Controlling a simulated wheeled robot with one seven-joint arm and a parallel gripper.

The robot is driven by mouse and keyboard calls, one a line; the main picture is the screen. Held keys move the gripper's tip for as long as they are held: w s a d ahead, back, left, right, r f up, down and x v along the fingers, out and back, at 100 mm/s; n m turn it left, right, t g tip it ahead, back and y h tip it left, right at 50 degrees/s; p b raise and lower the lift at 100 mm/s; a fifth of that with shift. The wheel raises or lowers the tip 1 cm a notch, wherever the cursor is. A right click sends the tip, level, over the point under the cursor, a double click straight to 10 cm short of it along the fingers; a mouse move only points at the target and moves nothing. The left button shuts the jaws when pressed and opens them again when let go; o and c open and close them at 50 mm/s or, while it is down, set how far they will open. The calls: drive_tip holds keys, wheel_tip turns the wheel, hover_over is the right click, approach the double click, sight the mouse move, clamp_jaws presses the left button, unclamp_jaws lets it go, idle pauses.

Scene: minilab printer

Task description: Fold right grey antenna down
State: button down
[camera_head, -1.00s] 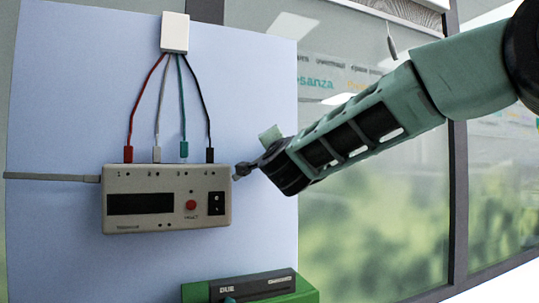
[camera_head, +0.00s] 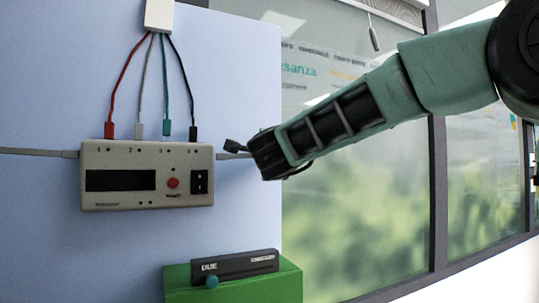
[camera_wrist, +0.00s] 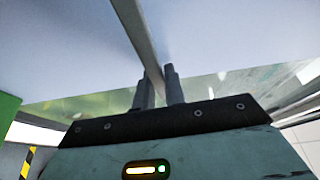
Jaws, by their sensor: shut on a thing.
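A beige box (camera_head: 147,190) with a dark display, a red button and a black switch is on a pale blue panel. Its right grey antenna (camera_head: 228,156) sticks out roughly level from the box's upper right side, toward my gripper (camera_head: 238,147). In the wrist view, the grey antenna (camera_wrist: 135,25) runs down between the two dark fingers of my gripper (camera_wrist: 159,80), which are shut on it. The antenna's outer end is hidden behind my gripper in the head view. The left grey antenna (camera_head: 38,152) sticks out level to the left.
Red, white, green and black leads plug into the box's top from a white block (camera_head: 159,15). A green block (camera_head: 235,289) with a dark slider unit (camera_head: 235,265) is below. A framed window (camera_head: 370,180) is behind my arm.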

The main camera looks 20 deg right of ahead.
idle(0.3)
drive_tip(key=c, duration=1.5)
unclamp_jaws()
drive_tip(key=shift+o, duration=0.2)
drive_tip(key=b+v, duration=0.1)
drive_tip(key=v, duration=1.6)
drive_tip(key=shift+s+a+b, duration=0.15)
drive_tip(key=shift+b, duration=0.2)
drive_tip(key=shift+f, duration=0.1)
